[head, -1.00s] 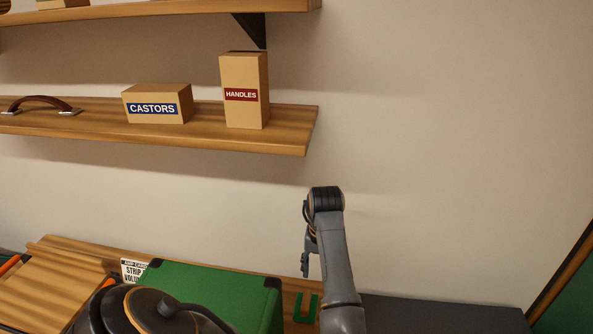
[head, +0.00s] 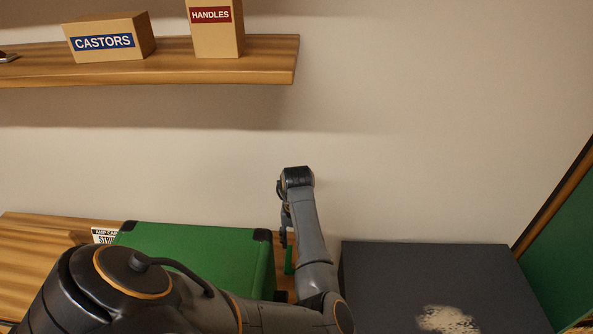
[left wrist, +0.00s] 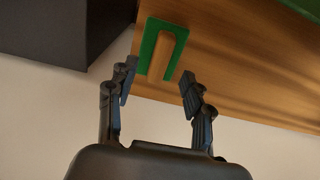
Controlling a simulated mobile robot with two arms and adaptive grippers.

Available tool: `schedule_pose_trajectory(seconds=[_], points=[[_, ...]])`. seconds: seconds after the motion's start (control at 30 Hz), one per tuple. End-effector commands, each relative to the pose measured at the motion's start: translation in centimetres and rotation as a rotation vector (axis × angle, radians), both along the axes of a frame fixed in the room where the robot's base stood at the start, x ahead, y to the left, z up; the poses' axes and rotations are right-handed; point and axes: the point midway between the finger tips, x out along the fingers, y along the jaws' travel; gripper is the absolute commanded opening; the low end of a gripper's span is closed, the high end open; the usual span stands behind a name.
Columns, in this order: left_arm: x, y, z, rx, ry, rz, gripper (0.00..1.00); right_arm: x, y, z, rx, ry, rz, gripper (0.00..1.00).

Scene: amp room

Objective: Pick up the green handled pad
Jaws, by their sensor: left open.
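In the head view the gripper (head: 287,225) hangs down from the wrist, partly hidden by the arm. My right gripper is out of view.
A green case (head: 200,252) with black corners stands close left of the pad. A dark grey box (head: 430,285) with a pale patch stands to the right. A shelf (head: 150,70) with cartons hangs above. The wooden bench (left wrist: 225,60) is bare right of the pad.

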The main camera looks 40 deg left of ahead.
Motion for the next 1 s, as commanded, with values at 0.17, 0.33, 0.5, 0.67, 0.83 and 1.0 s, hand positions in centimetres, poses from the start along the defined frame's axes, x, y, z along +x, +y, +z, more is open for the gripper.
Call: schedule_pose_trajectory(seconds=[0.17,0.33,0.5,0.67,0.83,1.0], points=[[0.0,0.0,-1.2,0.000,0.000,0.002,0.51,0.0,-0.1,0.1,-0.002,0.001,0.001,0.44],[-0.1,0.0,-3.3,-0.003,0.003,0.000,0.51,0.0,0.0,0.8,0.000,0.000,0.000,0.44],[-0.1,0.0,-5.7,-0.001,0.000,0.001,0.51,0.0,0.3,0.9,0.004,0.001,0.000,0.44],[-0.1,0.0,-6.4,0.001,-0.002,0.001,0.51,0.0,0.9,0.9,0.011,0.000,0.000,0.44],[-0.1,0.0,-6.3,0.001,-0.002,0.001,0.47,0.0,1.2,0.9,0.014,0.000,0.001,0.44],[-0.1,0.0,-6.3,0.001,-0.002,0.001,0.12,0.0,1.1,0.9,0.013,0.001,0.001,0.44]])
